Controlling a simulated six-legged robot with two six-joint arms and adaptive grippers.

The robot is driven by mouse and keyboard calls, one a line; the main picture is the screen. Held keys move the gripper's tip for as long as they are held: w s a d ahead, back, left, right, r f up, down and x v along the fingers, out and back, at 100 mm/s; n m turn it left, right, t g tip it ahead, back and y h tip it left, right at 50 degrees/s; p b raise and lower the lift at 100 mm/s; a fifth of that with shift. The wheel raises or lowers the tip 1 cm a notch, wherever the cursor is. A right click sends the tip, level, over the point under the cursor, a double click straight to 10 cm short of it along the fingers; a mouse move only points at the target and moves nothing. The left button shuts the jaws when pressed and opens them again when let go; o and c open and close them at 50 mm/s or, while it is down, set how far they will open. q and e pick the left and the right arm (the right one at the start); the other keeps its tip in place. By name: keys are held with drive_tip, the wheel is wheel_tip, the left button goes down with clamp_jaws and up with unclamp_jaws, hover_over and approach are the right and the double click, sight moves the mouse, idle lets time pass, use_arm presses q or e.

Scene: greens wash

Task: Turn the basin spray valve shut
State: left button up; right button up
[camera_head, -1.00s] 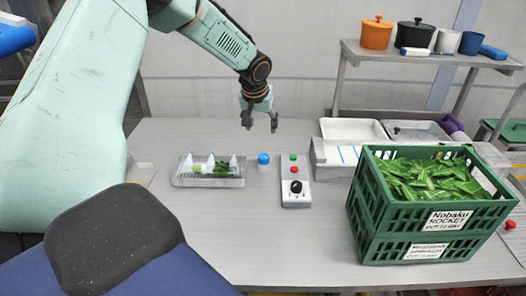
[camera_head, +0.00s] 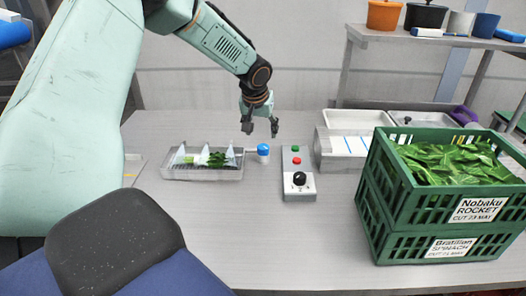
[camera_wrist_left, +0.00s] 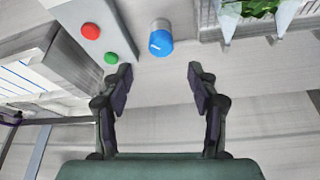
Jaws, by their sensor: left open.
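A small upright valve with a blue round cap (camera_head: 263,149) stands on the table just right of a shallow clear tray (camera_head: 203,172). In the left wrist view the blue cap (camera_wrist_left: 160,42) has a white line mark and sits ahead of the gap between the fingers. My left gripper (camera_head: 261,129) is open and empty, pointing down just above and behind the cap in the head view. In the left wrist view both fingers of the gripper (camera_wrist_left: 160,76) are spread and apart from the cap. My right gripper is out of view.
A grey control box (camera_head: 298,190) with green and red buttons and a black knob stands right of the valve. A green crate of leaves (camera_head: 398,238) stands at right. White bins (camera_head: 356,119) are at the back.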

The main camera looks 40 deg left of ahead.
sight(263, 147)
use_arm(q)
drive_tip(key=x, duration=0.6)
drive_tip(key=shift+w+a+f+b, duration=0.2)
drive_tip(key=shift+f+b, duration=0.15)
drive_tip(key=shift+b, duration=0.05)
drive_tip(key=shift+f, duration=0.45)
drive_tip(key=shift+w+a+f, duration=0.2)
drive_tip(key=shift+w+f, duration=0.15)
drive_tip(key=shift+f, duration=0.05)
drive_tip(key=shift+s+d+r, duration=0.1)
drive_tip(key=shift+s+r, duration=0.1)
drive_tip(key=c, duration=0.4)
drive_tip(key=shift+f, duration=0.1)
drive_tip(key=c, duration=0.8)
